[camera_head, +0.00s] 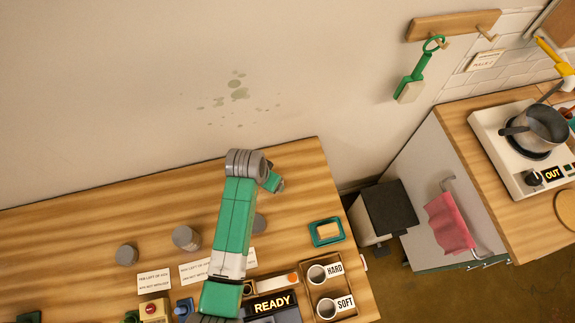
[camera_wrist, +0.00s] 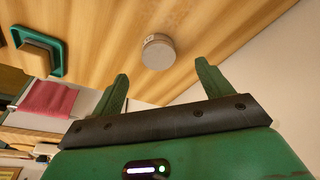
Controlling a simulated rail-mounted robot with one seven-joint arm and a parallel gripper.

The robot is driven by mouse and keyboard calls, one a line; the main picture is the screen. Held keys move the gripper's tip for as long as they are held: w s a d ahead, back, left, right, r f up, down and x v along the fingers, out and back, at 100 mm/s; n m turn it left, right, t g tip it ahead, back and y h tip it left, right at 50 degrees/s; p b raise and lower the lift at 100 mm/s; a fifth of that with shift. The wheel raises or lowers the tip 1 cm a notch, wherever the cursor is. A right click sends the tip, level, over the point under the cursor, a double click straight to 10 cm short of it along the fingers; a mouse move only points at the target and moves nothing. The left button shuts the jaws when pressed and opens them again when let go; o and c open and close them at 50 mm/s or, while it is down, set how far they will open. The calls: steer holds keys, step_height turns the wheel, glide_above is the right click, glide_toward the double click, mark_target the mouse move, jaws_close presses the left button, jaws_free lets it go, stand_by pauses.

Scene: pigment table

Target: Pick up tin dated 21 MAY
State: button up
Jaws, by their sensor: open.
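Three grey round tins stand on the wooden table in the head view: a left tin (camera_head: 126,255), a middle tin (camera_head: 186,238) and a right tin (camera_head: 258,223) partly hidden by my arm. No date on them is readable there. In the wrist view one grey tin (camera_wrist: 158,53) stands beyond my gripper (camera_wrist: 163,73), roughly between the fingertips in the picture but apart from them. Small marks show on its side, too small to read. My fingers are spread and empty. In the head view my gripper (camera_head: 273,182) hangs over the table's back right part.
A green-framed tray (camera_head: 327,232) lies right of the tins; it also shows in the wrist view (camera_wrist: 38,52). Cards (camera_head: 154,281) lie in front of the tins. A box with HARD and SOFT cups (camera_head: 328,306) and a READY device (camera_head: 272,305) stand at the front.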

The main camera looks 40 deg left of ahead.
steer(key=shift+x, duration=0.95)
steer(key=x, duration=0.3)
steer(key=w+b+x, duration=0.1)
steer(key=x, duration=0.1)
steer(key=shift+d+f, duration=0.15)
steer(key=shift+f, duration=0.05)
steer(key=c, duration=1.1)
step_height(320, 180, up, 10)
steer(key=p, duration=0.1)
